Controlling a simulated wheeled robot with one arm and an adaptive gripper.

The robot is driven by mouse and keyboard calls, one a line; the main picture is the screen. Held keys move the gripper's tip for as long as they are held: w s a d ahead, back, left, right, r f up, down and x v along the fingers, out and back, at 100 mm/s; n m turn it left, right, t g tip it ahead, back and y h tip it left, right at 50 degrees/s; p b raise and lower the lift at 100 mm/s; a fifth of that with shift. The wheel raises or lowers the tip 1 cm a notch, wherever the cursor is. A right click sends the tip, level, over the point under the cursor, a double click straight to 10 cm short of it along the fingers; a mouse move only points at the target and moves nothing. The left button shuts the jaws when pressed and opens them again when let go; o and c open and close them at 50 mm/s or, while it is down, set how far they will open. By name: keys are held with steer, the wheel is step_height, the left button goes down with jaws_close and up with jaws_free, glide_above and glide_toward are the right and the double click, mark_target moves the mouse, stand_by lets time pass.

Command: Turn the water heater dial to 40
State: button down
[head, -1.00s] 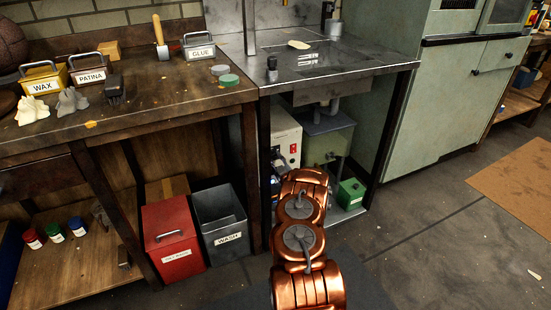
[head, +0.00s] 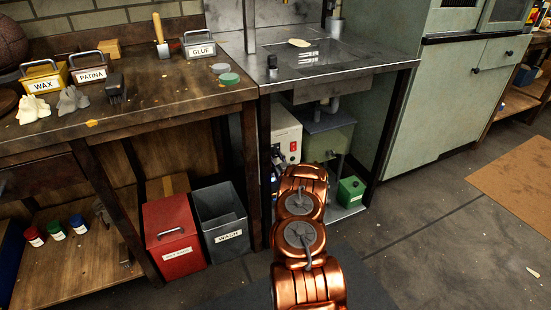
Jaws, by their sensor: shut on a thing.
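The water heater (head: 285,136) is a cream box with a red switch on its front, under the metal sink counter. Its dial cannot be made out; my arm and gripper cover the lower front. My copper arm reaches in under the counter from the bottom of the picture. Only a dark part of my gripper (head: 278,180) shows, close against the lower front of the heater. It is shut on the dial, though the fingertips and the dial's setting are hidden.
A green tank (head: 328,140) and a small green box (head: 351,190) stand right of the heater. The counter's dark legs flank the opening. A red bin (head: 174,240) and a grey WASH bin (head: 222,222) stand at left.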

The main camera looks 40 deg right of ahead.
steer(key=c, duration=0.8)
jaws_free()
steer(key=shift+o, duration=0.2)
steer(key=shift+s, duration=0.1)
steer(key=v, duration=1.1)
steer(key=shift+s, duration=0.4)
steer(key=shift+a+f, duration=0.1)
steer(key=shift+a, duration=0.05)
